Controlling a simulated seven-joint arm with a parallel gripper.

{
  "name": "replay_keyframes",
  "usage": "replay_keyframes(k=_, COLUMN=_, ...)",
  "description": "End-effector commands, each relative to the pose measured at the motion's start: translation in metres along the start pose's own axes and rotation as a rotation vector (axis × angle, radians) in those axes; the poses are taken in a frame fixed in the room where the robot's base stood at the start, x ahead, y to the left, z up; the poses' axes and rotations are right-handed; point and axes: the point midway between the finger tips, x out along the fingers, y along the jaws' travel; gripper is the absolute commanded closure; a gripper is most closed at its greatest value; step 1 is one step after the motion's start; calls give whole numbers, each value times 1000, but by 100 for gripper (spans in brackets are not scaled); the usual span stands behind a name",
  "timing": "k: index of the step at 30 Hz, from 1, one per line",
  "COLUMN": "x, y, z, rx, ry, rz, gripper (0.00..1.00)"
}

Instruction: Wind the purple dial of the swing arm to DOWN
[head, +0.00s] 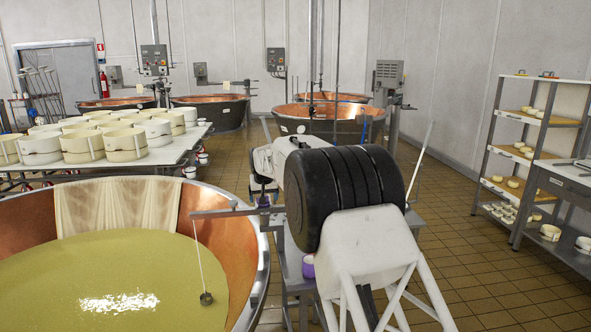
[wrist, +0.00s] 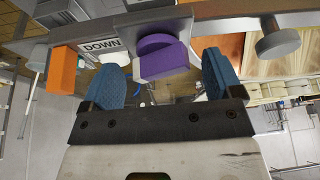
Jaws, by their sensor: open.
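The purple dial (wrist: 162,58) shows in the wrist view, mounted on the grey metal swing arm (wrist: 205,22). A white label reading DOWN (wrist: 101,46) is beside it on the left, and an orange block (wrist: 63,70) is further left. My gripper (wrist: 162,79) is open, its blue fingertips spread to either side of the dial and apart from it. The dial's exact setting cannot be told. In the head view, the swing arm (head: 235,212) reaches over the near vat (head: 262,270); my own arm hides the gripper and most of the mounting.
A white table (head: 170,157) with cheese moulds stands at left, behind the near vat. More copper vats (head: 318,125) stand at the back. A shelf rack (head: 518,150) and a grey table (head: 565,178) are at right. Tiled floor is clear between my arm and the rack.

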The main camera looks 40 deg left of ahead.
Motion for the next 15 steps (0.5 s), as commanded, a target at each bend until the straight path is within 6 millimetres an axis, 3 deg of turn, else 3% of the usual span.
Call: replay_keyframes(k=15, x=0, y=2, z=0, rx=-241, ry=1, rz=-100, gripper=15)
